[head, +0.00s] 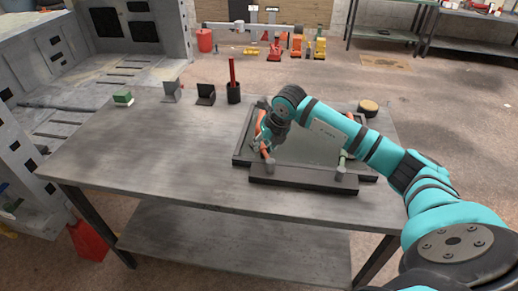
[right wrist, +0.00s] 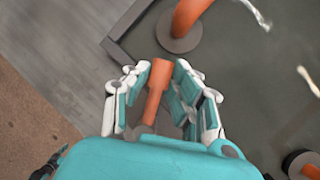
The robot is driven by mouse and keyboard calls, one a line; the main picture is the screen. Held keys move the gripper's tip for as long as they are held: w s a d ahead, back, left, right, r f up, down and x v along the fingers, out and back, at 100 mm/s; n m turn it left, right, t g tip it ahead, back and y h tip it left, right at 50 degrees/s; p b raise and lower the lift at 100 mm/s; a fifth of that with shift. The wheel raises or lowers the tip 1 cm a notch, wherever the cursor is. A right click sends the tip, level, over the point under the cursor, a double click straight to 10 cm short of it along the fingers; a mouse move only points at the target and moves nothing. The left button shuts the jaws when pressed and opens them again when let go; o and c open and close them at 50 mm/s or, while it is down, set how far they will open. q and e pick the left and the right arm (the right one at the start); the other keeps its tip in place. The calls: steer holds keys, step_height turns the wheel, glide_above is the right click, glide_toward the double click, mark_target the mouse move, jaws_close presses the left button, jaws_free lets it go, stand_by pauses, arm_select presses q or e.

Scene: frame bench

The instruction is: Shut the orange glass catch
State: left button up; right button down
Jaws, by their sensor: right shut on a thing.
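The grey frame (head: 300,182) lies flat on the bench with a pane of glass (head: 310,150) in it. The orange glass catch (head: 268,154) is at the frame's left side, partly hidden by my right gripper (head: 264,138). In the right wrist view an orange handle (right wrist: 156,88) stands between the fingers of my right gripper (right wrist: 160,92), which is shut on it. Beyond it a curved orange piece (right wrist: 188,16) rises from a round grey base (right wrist: 178,38). Whether the two orange pieces join is unclear. My left gripper is not in view.
A dark cup with a red stick (head: 233,92), a black holder (head: 206,95) and a green-topped block (head: 123,98) stand at the bench's back.

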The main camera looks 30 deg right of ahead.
steer(key=shift+s+d+m+h+b, duration=0.2)
steer(key=shift+d+m+h+b, duration=0.25)
steer(key=shift+m, duration=0.5)
steer(key=shift+s+d+m+h+b, duration=0.3)
steer(key=shift+d+m, duration=0.25)
steer(key=shift+m, duration=0.4)
steer(key=shift+w, duration=0.1)
steer(key=c, duration=1.1)
jaws_free()
steer(key=v, duration=1.2)
steer(key=shift+r, duration=0.1)
